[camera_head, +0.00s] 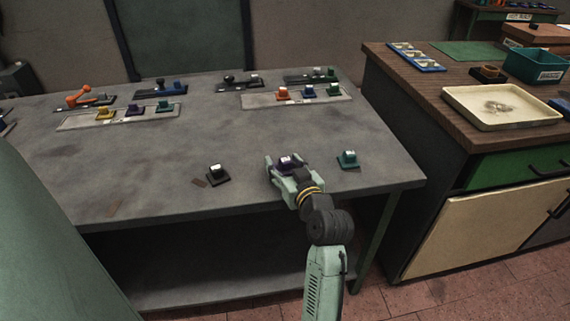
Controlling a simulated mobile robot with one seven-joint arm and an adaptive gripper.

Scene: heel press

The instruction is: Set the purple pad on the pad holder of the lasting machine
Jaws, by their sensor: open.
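A dark purple pad (290,160) with a white label sits near the front edge of the grey table. My gripper (286,166) is open, with its fingers around or just above this pad; contact cannot be made out. Another purple pad (134,110) stands in the left grey tray, between a yellow pad and a green one. Several small machines stand along the back of the table: an orange one (88,97), a blue one (160,90), a black one (238,81) and a dark one with green (315,75). I cannot tell which is the lasting machine, and its holder is too small to make out.
A black pad (217,173) stands left of my gripper and a teal pad (348,159) right of it. The right grey tray (262,101) holds orange, blue and green pads. The table's middle is clear. A wooden-topped cabinet (440,95) stands on the right.

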